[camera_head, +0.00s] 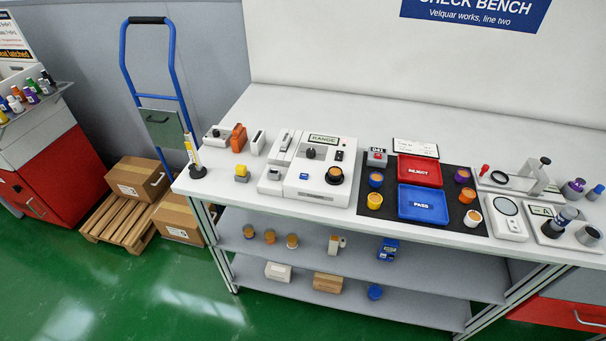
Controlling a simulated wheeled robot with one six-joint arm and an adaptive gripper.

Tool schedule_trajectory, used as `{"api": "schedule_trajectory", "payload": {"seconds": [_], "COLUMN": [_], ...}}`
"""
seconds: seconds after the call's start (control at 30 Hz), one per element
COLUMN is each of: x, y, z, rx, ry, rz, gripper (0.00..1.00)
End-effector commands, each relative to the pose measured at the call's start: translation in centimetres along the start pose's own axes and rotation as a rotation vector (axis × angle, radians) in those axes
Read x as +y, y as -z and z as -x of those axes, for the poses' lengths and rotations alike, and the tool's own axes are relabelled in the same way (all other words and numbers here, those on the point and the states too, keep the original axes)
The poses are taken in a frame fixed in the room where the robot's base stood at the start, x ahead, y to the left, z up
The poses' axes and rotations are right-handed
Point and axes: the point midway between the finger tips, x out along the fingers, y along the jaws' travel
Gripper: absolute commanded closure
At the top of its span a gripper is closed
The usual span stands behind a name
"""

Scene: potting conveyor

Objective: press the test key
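A white tester (322,190) with a RANGE label stands on the bench, left of the middle. It has a dark knob (311,153), a small dark switch or key (339,155), a small blue key (304,176) near its front left, and a dark round socket with an orange-topped piece (334,175) at its front right. Any wording on these keys is too small to read, so I cannot tell which is the test key. My gripper is not in view.
A dark mat holds the red REJECT tray (420,161), the blue PASS tray (423,217) and several capped pieces. Small white devices (270,180) stand close left of the tester. A yellow-and-white upright tool (191,153) stands at the bench's left end. Bare bench (300,105) lies behind.

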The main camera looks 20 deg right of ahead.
Motion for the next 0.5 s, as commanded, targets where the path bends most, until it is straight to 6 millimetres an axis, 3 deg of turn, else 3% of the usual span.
{"api": "schedule_trajectory", "payload": {"seconds": [0.03, 0.2, 0.5], "x": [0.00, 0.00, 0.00], "y": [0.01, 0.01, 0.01], "z": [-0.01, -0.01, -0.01], "rx": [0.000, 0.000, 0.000], "ry": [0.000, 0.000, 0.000], "rz": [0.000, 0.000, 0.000], "gripper": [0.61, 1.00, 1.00]}}
